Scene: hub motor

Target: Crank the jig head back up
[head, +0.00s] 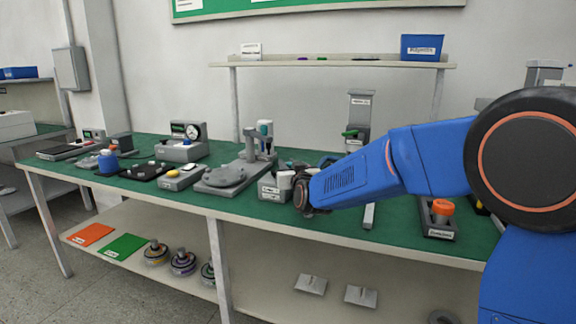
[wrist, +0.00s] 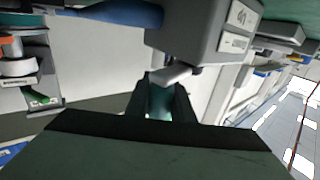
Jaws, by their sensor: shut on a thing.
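A grey box-shaped jig body (head: 271,189) with white labels stands on the green bench, just left of my gripper (head: 303,200). In the wrist view the labelled grey body (wrist: 205,30) fills the top middle. A short pale crank handle (wrist: 170,74) sticks out of its lower edge and reaches the tips of my gripper (wrist: 160,92). My gripper is shut on the crank handle; the grip itself is partly hidden by the fingers. In the head view my wrist hides the handle. I cannot tell the height of the jig head.
A grey fixture with a round plate and post (head: 228,177) stands left of the jig. Behind are a tall grey stand (head: 360,110) with a green handle and a wall shelf (head: 330,65). An orange-capped item (head: 441,209) sits in a holder at right.

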